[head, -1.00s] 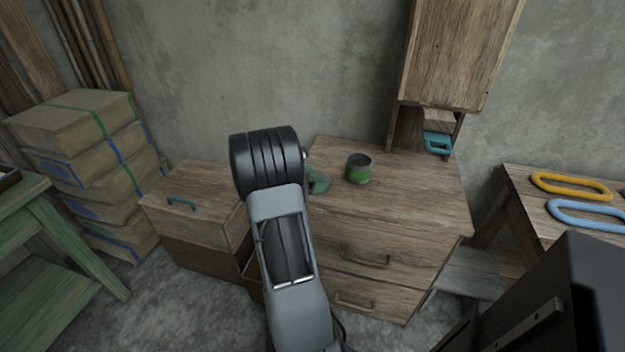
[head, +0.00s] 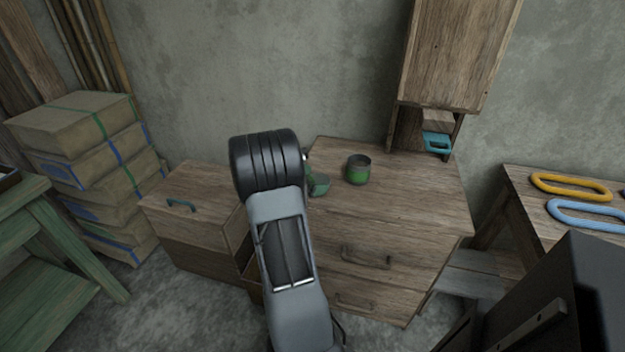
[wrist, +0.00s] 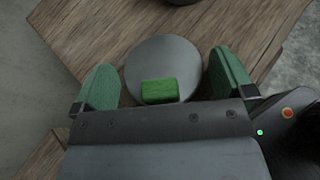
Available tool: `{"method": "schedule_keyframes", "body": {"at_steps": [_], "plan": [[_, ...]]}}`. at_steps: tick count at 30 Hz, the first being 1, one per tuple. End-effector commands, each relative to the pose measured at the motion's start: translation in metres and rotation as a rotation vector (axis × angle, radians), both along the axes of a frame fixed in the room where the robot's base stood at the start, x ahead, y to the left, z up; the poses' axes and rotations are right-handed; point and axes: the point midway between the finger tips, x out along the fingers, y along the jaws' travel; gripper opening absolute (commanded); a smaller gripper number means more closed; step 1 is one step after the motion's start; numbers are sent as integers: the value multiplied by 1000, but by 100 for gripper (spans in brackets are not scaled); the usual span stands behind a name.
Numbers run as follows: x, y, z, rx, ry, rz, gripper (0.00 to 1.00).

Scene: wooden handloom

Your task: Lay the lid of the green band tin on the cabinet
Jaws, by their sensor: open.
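The green band tin (head: 358,172) stands upright on the cabinet (head: 410,190), its dark top looking open. The lid (wrist: 165,60) is a flat grey disc with a green block-shaped knob (wrist: 160,91). In the wrist view it lies flat, seemingly on the wooden cabinet top near its edge. My gripper (wrist: 163,62) is open, with one green finger on each side of the lid's knob and a gap on both sides. In the head view one green finger (head: 319,185) shows left of the tin; my arm hides the lid there.
A lower chest with a teal handle (head: 181,205) adjoins on the left. A side table at right holds a yellow loop (head: 570,187) and a blue loop (head: 590,214). The cabinet top right of the tin is clear.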

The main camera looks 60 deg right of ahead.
Motion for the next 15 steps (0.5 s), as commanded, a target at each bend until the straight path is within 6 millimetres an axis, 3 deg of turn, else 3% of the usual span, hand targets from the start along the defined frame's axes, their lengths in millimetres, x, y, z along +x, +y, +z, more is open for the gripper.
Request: {"method": "schedule_keyframes", "body": {"at_steps": [1,2,6,15], "plan": [[-3,4,-14,26,9,-1,100],[-3,4,-13,26,9,-1,100],[-1,6,1,25,10,0,100],[26,55,28,17,9,4,100]]}}
